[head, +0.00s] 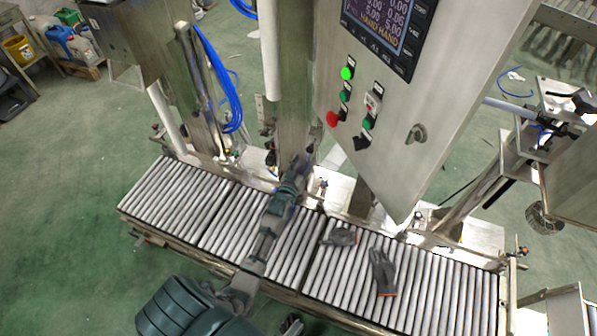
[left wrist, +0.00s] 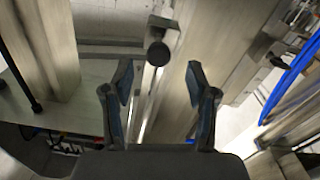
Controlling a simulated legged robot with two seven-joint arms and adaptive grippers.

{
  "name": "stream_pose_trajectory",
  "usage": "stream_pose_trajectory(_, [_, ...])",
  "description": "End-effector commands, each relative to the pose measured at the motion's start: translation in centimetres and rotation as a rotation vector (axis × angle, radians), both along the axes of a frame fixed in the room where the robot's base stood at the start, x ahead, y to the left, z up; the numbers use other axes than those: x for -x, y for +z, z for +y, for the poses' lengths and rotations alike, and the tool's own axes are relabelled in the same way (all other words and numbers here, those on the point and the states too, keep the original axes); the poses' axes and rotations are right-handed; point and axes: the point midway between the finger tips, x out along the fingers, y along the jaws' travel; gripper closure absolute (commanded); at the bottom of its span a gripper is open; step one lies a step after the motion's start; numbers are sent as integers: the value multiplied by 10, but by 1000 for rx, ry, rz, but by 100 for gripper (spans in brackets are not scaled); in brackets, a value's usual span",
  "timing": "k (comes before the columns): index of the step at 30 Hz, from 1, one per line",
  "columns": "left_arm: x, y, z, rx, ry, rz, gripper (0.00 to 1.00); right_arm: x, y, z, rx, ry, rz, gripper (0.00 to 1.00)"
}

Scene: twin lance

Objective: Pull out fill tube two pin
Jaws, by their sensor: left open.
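My left gripper (head: 303,163) reaches over the roller conveyor to the metal column behind it. In the left wrist view the gripper (left wrist: 160,84) is open, with its two dark fingers apart and nothing held. A black round knob (left wrist: 158,53), which looks like the pin's head, sits on a metal bracket. It lies just beyond the fingertips, roughly centred between them, and does not look gripped. Its shaft is hidden. In the head view the gripper and the column hide the pin. I cannot tell which fill tube it belongs to. My right gripper does not show clearly.
The roller conveyor (head: 215,215) runs across below the machine. Two dark gloves (head: 383,272) lie on its rollers. A control panel (head: 400,110) with a screen and buttons hangs right of my left gripper. Blue hoses (head: 222,85) hang at the left.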

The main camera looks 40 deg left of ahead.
Motion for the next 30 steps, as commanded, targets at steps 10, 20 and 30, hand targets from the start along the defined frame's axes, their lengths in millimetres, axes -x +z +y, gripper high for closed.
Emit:
stream_pose_trajectory(10, [58, -1, -13, 1, 0, 1, 42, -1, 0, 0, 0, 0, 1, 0])
stream_pose_trajectory(20, [64, -1, -15, 2, 0, 0, 42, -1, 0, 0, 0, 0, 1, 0])
stream_pose_trajectory(30, [64, -4, -16, 2, -3, 8, 42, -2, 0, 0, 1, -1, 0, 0])
